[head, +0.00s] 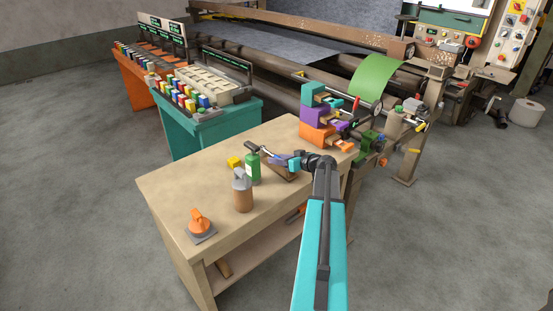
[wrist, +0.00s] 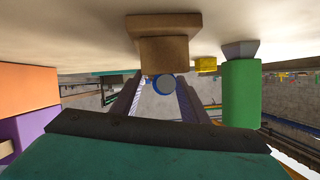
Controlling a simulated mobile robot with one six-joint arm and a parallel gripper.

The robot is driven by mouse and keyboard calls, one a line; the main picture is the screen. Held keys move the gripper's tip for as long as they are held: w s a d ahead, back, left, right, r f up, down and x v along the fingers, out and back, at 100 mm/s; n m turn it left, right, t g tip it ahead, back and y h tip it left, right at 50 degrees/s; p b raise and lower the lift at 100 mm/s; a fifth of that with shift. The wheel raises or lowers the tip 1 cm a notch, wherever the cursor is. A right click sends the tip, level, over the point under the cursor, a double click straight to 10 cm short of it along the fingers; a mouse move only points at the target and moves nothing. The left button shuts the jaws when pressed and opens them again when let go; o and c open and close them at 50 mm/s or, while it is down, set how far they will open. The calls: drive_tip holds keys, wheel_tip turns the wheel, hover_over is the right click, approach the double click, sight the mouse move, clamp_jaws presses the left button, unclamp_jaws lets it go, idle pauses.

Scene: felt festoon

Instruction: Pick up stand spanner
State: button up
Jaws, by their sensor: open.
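The spanner (head: 254,148) appears as a slim dark grey tool over the brown wooden stand (head: 281,172) on the workbench. My gripper (head: 274,158) reaches in from the right, just above the stand. In the wrist view, where the bench top is at the top, my gripper (wrist: 160,82) is open. Its two dark fingers point away from the camera on either side of a round blue end, which seems to be the spanner's handle (wrist: 165,85). The brown stand (wrist: 163,27) is close by it. I cannot tell whether the fingers touch the handle.
A green bottle (head: 253,168), a yellow block (head: 234,162) and a brown canister (head: 243,194) stand left of the stand. Stacked orange, purple and teal bins (head: 312,116) stand at the back right. An orange knob (head: 199,222) sits front left.

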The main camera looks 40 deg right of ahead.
clamp_jaws()
drive_tip(key=shift+r, duration=0.25)
drive_tip(key=shift+r+b, duration=0.7)
drive_tip(key=shift+r, duration=0.45)
drive_tip(key=s+d+r+b, duration=0.2)
drive_tip(key=s+d+b, duration=0.2)
drive_tip(key=s+d, duration=0.6)
drive_tip(key=shift+s+d+r, duration=0.15)
drive_tip(key=shift+s+d, duration=0.2)
drive_tip(key=shift+d, duration=0.6)
drive_tip(key=shift+s, duration=0.1)
